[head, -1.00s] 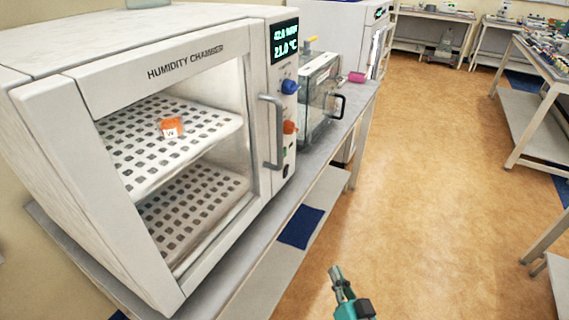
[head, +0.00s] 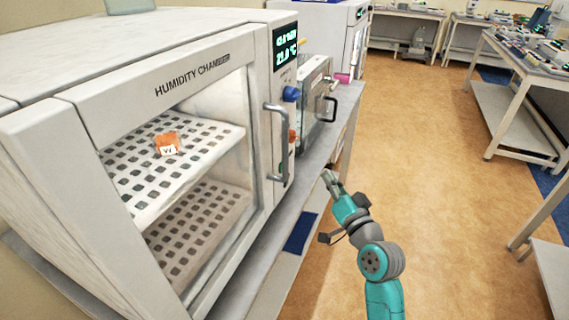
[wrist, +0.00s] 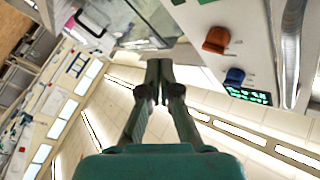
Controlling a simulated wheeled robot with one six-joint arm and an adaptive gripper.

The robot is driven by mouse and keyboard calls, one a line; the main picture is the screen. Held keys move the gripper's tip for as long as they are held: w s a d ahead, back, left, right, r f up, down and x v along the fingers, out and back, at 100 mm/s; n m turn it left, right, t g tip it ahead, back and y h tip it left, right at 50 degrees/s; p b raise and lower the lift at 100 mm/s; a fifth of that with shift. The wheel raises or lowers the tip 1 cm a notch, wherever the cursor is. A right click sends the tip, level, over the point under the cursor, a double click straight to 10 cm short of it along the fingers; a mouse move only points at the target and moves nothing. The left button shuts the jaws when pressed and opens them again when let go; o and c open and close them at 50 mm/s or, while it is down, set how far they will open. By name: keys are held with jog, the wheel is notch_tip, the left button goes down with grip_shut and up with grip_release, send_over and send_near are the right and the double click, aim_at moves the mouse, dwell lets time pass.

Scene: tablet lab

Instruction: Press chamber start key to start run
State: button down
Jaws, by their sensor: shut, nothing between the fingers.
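The humidity chamber (head: 190,75) stands at the left in the head view. Its right-hand panel has a lit display (head: 286,45), a blue knob (head: 291,93) and an orange knob (head: 293,135). In the wrist view the orange knob (wrist: 216,40), blue knob (wrist: 234,76) and display (wrist: 248,95) lie right of the fingers. A small green part (wrist: 207,2), possibly the start key, is cut off at the top edge there. My gripper (head: 327,176) is shut and empty, in front and to the right of the panel, apart from it. In the wrist view its fingertips (wrist: 158,63) meet.
The chamber's bar handle (head: 277,145) sticks out left of the knobs. A glass-fronted device (head: 315,95) with a black handle stands beyond the chamber on the same bench. An orange sample (head: 167,143) lies on the chamber's upper shelf. The floor (head: 430,160) to the right is clear.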

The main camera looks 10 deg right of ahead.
jog(key=shift+w, duration=0.1)
dwell(0.3)
jog(key=w+a, duration=0.5)
jog(key=a, duration=0.2)
dwell(0.3)
jog(key=shift+w+a, duration=0.15)
jog(key=shift+a, duration=0.05)
dwell(1.3)
jog(key=shift+w+a, duration=0.1)
jog(key=shift+a, duration=0.1)
jog(key=shift+w+a, duration=0.2)
jog(key=shift+a, duration=0.05)
dwell(0.7)
jog(key=shift+s+d, duration=0.1)
jog(key=shift+d, duration=0.05)
jog(key=shift+s+d, duration=0.35)
jog(key=shift+d, duration=0.1)
dwell(0.4)
jog(key=shift+s+d, duration=0.75)
jog(key=shift+d, duration=0.3)
jog(key=shift+s+d, duration=0.75)
jog(key=shift+d, duration=0.25)
